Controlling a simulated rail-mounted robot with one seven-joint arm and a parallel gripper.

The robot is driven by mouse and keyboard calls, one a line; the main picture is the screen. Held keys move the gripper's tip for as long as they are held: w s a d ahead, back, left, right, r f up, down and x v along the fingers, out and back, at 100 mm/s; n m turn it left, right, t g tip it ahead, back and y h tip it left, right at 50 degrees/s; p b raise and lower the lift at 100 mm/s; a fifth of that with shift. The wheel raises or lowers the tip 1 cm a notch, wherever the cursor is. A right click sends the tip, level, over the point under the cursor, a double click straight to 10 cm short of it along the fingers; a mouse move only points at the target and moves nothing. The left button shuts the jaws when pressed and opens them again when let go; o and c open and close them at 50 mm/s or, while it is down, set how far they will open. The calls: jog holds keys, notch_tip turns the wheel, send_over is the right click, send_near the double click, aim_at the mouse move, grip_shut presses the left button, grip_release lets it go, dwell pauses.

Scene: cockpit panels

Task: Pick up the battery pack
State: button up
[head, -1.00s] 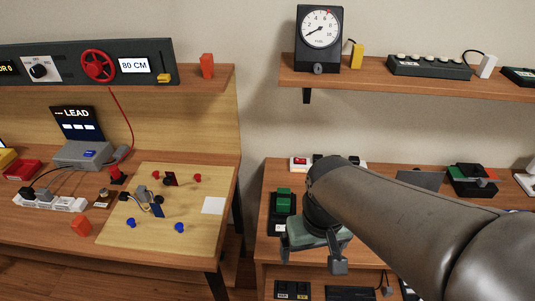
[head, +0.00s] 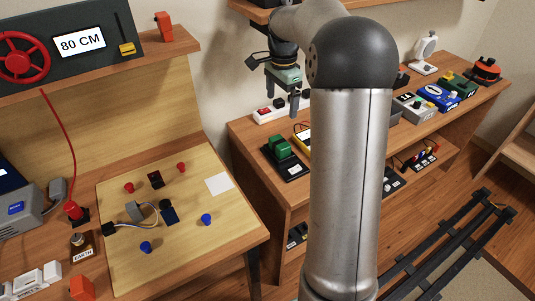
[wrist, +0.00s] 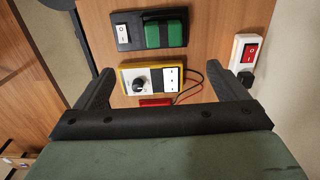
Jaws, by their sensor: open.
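A green block (head: 278,147) with a black top part sits in a black base (head: 292,169) on the right-hand bench; it looks like the battery pack, though no label confirms this. In the wrist view the green block (wrist: 166,34) is near the top, beside a white switch on the same black base (wrist: 123,38). My gripper (head: 284,98) is open and empty, pointing down above the back of that bench, behind the block in the head view. In the wrist view its fingers (wrist: 165,82) are spread, with a yellow meter visible between them. The block is beyond the fingertips.
The yellow meter (wrist: 139,82) has a dial and wires. A red piece (wrist: 155,101) lies beside it. A white switch strip (wrist: 243,52) is near the right finger. A shelf (head: 250,10) overhangs the bench. A wooden board (head: 185,250) with small parts stands left.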

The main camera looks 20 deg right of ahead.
send_over(278, 142)
jog(key=f, duration=1.1)
jog(key=shift+s+d+f, duration=0.25)
jog(key=shift+d+f, duration=0.05)
jog(key=shift+d, duration=0.1)
jog(key=shift+w+a+f+p, duration=0.1)
jog(key=shift+a+f+p, duration=0.1)
jog(key=shift+f, duration=0.75)
jog(key=shift+w+a+f+p, duration=0.1)
jog(key=shift+f+p, duration=0.1)
jog(key=shift+f, duration=0.8)
jog(key=shift+a+f+p, duration=0.1)
jog(key=shift+f+p, duration=0.1)
jog(key=shift+f, duration=0.75)
jog(key=c, duration=1.2)
jog(key=shift+c, duration=0.4)
jog(key=shift+r, duration=0.2)
